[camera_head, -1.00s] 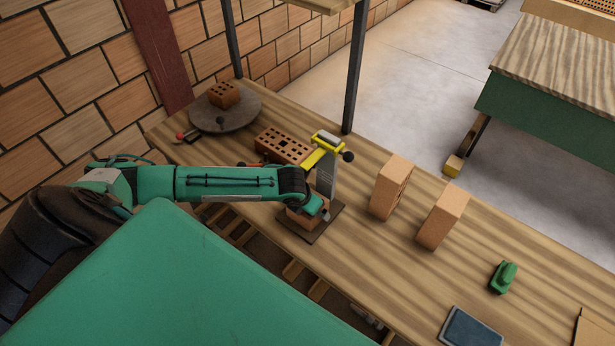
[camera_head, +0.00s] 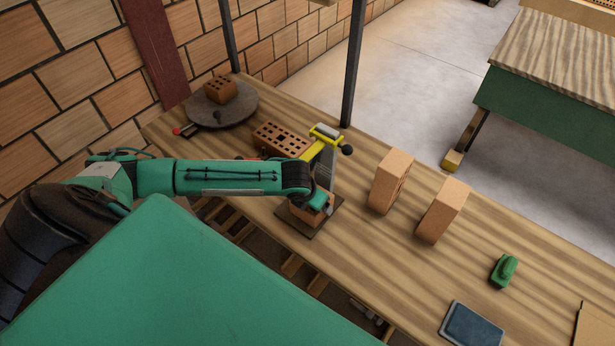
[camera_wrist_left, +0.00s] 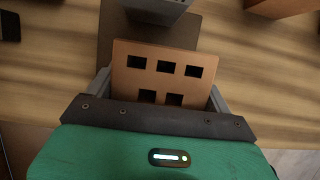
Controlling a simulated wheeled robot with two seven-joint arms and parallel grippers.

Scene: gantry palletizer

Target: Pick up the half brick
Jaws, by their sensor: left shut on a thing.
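The half brick (camera_wrist_left: 165,82) is orange-brown with square holes in its top. In the left wrist view it sits between the two fingers of my left gripper (camera_wrist_left: 160,88), which is shut on it. In the head view my left gripper (camera_head: 317,203) is at the dark base plate (camera_head: 333,215) of a grey and yellow stand. There the half brick (camera_head: 303,212) shows only in part below the gripper. I cannot tell whether it touches the plate. My right gripper is not in view.
The stand's grey post with a yellow head (camera_head: 325,135) is close beyond my gripper. A perforated brick (camera_head: 281,138) lies behind it. A round turntable (camera_head: 240,107) carries a small brick (camera_head: 220,88). Two upright bricks (camera_head: 391,180) (camera_head: 443,210) and a green object (camera_head: 504,271) stand to the right.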

